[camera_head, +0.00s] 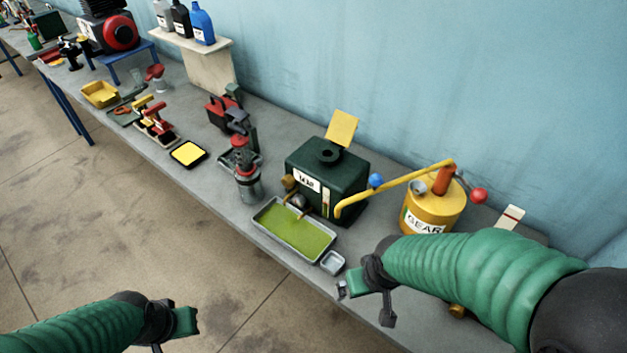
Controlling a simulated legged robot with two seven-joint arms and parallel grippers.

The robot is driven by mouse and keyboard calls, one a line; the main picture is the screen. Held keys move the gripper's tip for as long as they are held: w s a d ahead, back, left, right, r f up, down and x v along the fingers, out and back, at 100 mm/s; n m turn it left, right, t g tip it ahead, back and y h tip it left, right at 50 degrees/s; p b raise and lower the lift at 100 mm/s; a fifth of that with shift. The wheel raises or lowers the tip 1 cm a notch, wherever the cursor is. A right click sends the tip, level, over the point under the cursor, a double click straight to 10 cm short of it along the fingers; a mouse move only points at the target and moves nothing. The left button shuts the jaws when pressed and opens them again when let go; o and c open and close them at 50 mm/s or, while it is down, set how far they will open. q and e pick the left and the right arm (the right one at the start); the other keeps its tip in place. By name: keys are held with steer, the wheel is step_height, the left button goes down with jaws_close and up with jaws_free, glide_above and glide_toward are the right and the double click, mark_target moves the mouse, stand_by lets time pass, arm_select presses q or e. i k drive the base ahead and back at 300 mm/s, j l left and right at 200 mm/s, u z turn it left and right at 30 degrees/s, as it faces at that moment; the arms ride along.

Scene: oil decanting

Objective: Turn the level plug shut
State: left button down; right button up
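My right gripper (362,301) is over the bench's front edge, right of the oil tray and apart from the box. My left gripper (190,320) is low at the lower left, off the bench over the floor. Neither visibly holds anything; their finger gaps are unclear.
A yellow "GEAR" can (435,208) stands right of the box; its yellow pipe (395,184) reaches across the box's front. A small grey dish (332,263) sits beside the oil tray. A grey pump-like jar (247,184) stands left. Tools crowd the far left bench.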

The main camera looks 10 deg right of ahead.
mark_target(289, 182)
steer(key=i+j, duration=0.1)
steer(key=j, duration=0.35)
steer(key=i+j, duration=0.1)
steer(key=j, duration=0.3)
steer(key=i+j, duration=0.15)
steer(key=j, duration=0.3)
steer(key=i+j+z, duration=0.1)
steer(key=j, duration=0.3)
